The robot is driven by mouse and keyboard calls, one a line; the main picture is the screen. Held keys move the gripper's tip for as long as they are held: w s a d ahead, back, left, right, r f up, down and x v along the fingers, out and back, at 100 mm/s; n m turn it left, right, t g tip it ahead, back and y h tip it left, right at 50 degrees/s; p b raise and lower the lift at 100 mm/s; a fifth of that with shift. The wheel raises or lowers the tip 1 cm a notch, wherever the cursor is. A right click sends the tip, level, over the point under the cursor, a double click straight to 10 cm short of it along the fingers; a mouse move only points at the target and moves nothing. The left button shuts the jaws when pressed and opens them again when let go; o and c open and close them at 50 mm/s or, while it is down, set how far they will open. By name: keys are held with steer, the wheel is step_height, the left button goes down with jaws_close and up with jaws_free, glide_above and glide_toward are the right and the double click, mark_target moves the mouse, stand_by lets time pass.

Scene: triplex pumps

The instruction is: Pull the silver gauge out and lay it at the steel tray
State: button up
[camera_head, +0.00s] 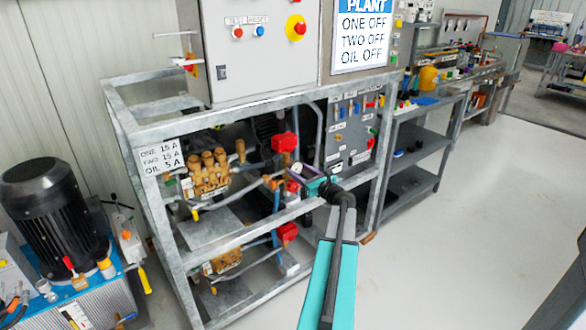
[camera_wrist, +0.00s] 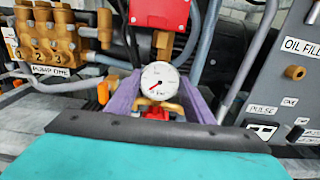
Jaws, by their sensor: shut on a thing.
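The gauge (camera_wrist: 160,82) has a round white dial with a silver rim and a red needle. It sits upright between the purple fingers of my gripper (camera_wrist: 160,98) in the wrist view, in front of brass pipework. My gripper is shut on the gauge. In the head view, my gripper (camera_head: 300,180) reaches into the pump frame, and the gauge (camera_head: 296,168) shows small at its tip. Whether the gauge's stem is still seated in its fitting cannot be told. I cannot pick out the steel tray in either view.
The galvanised frame (camera_head: 225,243) surrounds the pumps, with rails close to my arm. A brass pump (camera_head: 208,172) is left of my gripper, a red box (camera_wrist: 159,13) just above, and a labelled panel (camera_head: 350,130) to the right. A shelved bench (camera_head: 425,145) stands beyond; the floor at right is clear.

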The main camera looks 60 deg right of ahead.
steer(key=v, duration=0.6)
steer(key=shift+s+p, duration=0.3)
steer(key=shift+s, duration=0.05)
stand_by(2.6)
steer(key=shift+a, duration=0.15)
